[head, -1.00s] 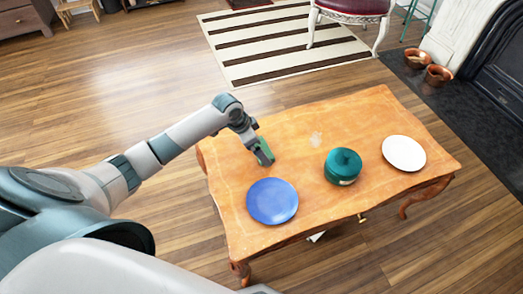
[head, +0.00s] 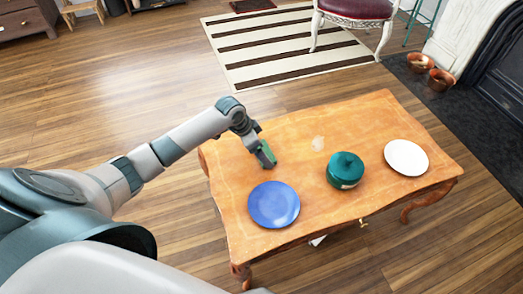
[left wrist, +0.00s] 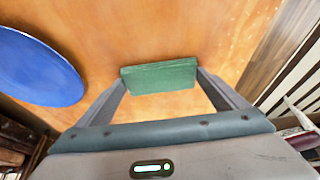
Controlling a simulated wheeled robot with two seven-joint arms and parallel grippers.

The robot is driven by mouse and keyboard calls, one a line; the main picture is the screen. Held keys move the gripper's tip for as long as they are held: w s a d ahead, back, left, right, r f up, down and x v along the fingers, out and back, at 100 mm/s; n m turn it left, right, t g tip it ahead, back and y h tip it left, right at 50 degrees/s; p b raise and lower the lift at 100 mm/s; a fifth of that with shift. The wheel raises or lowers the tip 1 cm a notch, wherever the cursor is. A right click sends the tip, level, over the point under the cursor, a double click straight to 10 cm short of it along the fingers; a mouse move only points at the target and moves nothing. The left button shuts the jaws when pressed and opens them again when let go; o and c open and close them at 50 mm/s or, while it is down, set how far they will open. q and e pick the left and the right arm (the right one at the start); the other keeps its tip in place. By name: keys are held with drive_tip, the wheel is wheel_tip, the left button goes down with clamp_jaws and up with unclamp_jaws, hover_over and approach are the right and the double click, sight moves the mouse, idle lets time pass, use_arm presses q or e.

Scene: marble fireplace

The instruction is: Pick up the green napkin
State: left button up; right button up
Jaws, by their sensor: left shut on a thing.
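The green napkin (left wrist: 160,76) is a folded flat block between the two fingers of my left gripper (left wrist: 161,82) in the left wrist view. The fingers touch it at both ends. In the head view the left gripper (head: 266,158) is over the left part of the wooden table (head: 300,190), with part of the green napkin (head: 258,127) showing behind it. The fingers hide some of the napkin there. I cannot tell whether it touches the tabletop. My right gripper is in neither view.
A blue plate (head: 274,205) lies just in front of the gripper. A teal lidded pot (head: 346,171) and a white plate (head: 406,157) stand further right on the table. A chair (head: 356,10) and striped rug (head: 280,50) are behind. The tabletop's back middle is mostly clear.

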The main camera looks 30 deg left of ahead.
use_arm(q)
drive_tip(key=shift+r, duration=0.75)
wheel_tip(320, 180, up, 3)
drive_tip(key=shift+f+p, duration=0.2)
drive_tip(key=shift+p, duration=0.15)
drive_tip(key=w+d+r, duration=0.6)
drive_tip(key=d, duration=0.4)
drive_tip(key=shift+r, duration=0.4)
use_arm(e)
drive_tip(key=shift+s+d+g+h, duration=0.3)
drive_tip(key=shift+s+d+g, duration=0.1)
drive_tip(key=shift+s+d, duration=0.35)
use_arm(q)
drive_tip(key=shift+w, duration=0.1)
drive_tip(key=s+r+n+y, duration=0.1)
drive_tip(key=s+r+n, duration=0.3)
drive_tip(key=r, duration=0.5)
drive_tip(key=s+r+n+t+y, duration=0.1)
drive_tip(key=s+r+n, duration=0.2)
drive_tip(key=s+r, duration=0.5)
wheel_tip(320, 180, up, 2)
drive_tip(key=shift+s+d+r+n+y, duration=0.1)
drive_tip(key=shift+s+d+n+y, duration=0.2)
drive_tip(key=shift+s+n+y, duration=0.1)
